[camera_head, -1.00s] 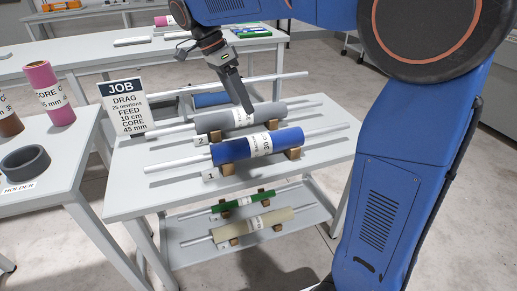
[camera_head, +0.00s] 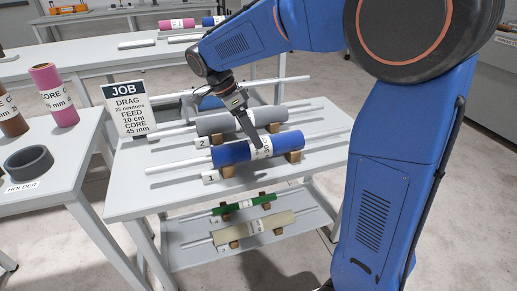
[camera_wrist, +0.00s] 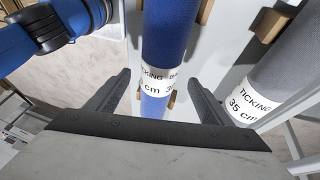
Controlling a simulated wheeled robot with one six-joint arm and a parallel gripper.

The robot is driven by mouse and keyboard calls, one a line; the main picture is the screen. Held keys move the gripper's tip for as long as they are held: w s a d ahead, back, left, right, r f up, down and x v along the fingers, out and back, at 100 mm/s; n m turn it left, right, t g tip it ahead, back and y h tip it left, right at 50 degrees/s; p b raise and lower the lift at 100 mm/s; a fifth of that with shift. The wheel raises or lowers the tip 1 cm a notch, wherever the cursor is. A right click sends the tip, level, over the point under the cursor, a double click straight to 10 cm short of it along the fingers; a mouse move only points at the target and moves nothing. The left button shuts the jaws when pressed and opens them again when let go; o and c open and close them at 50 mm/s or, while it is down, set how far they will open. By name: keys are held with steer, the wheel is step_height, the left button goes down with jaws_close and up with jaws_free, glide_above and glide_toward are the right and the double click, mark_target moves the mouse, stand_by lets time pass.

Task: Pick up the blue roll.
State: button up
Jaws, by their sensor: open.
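The blue roll (camera_head: 233,152) lies on wooden blocks at the front of the white table, beside the tag "1". A pale rod sticks out of both its ends, and a white label is wrapped round its middle. My gripper (camera_head: 256,142) is above the roll's label in the head view. In the wrist view the blue roll (camera_wrist: 166,40) runs between the two open fingers (camera_wrist: 155,92), its white label between the fingertips. Nothing is held. Whether the fingers reach down beside the roll I cannot tell.
A grey roll (camera_head: 215,123) lies just behind, beside tag "2"; its label reads "TICKING 35 cm" in the wrist view (camera_wrist: 262,85). A JOB sign (camera_head: 129,110) stands at the table's left. Green (camera_head: 258,201) and cream (camera_head: 270,221) rolls lie on the lower shelf.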

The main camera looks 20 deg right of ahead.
steer(key=shift+x, duration=2.95)
steer(key=c, duration=1.6)
steer(key=shift+r, duration=0.15)
